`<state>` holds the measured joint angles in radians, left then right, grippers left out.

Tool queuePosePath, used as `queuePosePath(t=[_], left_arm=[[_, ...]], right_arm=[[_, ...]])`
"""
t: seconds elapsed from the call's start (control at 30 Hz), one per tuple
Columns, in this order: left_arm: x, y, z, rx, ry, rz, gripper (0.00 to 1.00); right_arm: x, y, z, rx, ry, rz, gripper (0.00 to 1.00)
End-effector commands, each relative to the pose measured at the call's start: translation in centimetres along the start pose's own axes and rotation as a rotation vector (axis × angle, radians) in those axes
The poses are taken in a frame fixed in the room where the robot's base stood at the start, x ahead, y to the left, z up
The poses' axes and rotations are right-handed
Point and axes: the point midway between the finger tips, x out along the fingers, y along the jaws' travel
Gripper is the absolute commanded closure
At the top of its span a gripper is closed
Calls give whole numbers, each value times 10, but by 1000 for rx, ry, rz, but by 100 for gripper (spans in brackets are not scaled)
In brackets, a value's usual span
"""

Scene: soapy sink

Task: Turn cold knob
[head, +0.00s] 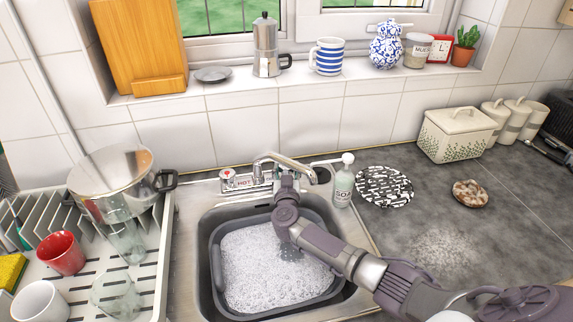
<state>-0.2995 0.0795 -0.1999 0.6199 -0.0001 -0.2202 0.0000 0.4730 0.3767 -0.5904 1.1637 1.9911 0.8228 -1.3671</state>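The metal tap (287,161) stands at the back edge of the sink, its spout angled to the right. The hot knob (228,174) with a red mark is at its left, beside a "HOT" label. I cannot make out the cold knob; my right gripper covers part of the tap base where it may be. My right gripper (287,182) reaches in from the lower right, over the back of the basin, with its tip at the tap just under the spout. Its fingers are too hidden to show open or shut, or whether they touch anything. My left gripper is not in view.
A grey tub (218,266) of suds sits in the sink. A soap bottle (344,182) stands close right of the tap. A dish rack (150,268) with a pot (110,180), glasses and mugs is at left. The right counter is mostly free.

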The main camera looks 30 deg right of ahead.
Motion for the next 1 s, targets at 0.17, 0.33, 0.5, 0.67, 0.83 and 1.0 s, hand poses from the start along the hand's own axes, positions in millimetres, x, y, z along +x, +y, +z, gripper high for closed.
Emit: queuePosePath(t=[0.17, 0.33, 0.5, 0.67, 0.83, 1.0], left_arm=[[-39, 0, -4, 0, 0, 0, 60], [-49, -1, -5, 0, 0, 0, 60], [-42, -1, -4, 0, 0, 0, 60], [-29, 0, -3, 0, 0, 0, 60], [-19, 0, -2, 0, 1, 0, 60], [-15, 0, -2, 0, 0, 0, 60]], right_arm=[[-2, 0, -6, -2, -10, -72, 86], [-1, 1, -1, -3, -7, -162, 86], [0, 2, 3, -3, -4, -259, 87], [0, 2, 5, -4, -2, -353, 87], [0, 2, 4, -4, -2, -420, 87], [0, 1, 2, -3, -2, -453, 87]])
